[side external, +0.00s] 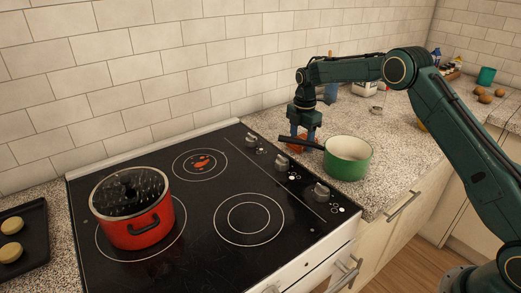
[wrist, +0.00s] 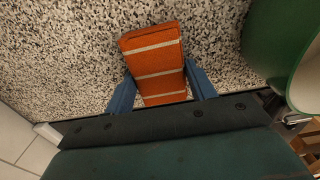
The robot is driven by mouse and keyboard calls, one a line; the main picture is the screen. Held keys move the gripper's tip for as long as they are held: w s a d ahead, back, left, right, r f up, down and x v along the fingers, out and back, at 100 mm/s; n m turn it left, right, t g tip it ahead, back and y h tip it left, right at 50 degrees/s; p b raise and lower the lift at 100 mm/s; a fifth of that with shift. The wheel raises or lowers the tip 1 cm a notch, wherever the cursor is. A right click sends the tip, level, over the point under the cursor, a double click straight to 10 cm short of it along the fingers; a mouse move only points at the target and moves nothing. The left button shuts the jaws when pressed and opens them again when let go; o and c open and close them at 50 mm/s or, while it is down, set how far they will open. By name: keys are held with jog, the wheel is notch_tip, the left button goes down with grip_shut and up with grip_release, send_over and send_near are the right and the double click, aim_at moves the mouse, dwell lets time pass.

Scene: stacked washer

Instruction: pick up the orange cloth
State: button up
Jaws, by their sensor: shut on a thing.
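The orange cloth (wrist: 155,62) with pale stripes lies between the two blue fingers of my gripper (wrist: 161,92) in the wrist view. The fingers are shut on its sides. In the side view, my gripper (side external: 302,138) points down at the counter behind the green pot, and a bit of the orange cloth (side external: 296,147) shows low between the fingers. The pot's handle partly hides it. I cannot tell whether the cloth touches the counter.
A green pot (side external: 348,164) stands close to my gripper, its dark handle reaching left in front of it. The black stove (side external: 215,250) with knobs is to the left, bearing a red pot (side external: 140,232).

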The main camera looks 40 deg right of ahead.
jog(key=shift+r, duration=0.1)
notch_tip(320, 180, up, 20)
dwell(0.9)
dwell(0.7)
jog(key=s+a+f+m, duration=0.1)
jog(key=f+m, duration=0.3)
jog(key=m, duration=0.5)
jog(key=s+a+f+m, duration=0.1)
jog(key=s+f+m, duration=0.3)
jog(key=m, duration=0.5)
jog(key=shift+f, duration=0.3)
jog(key=shift+a, duration=0.1)
jog(key=shift+s, duration=0.1)
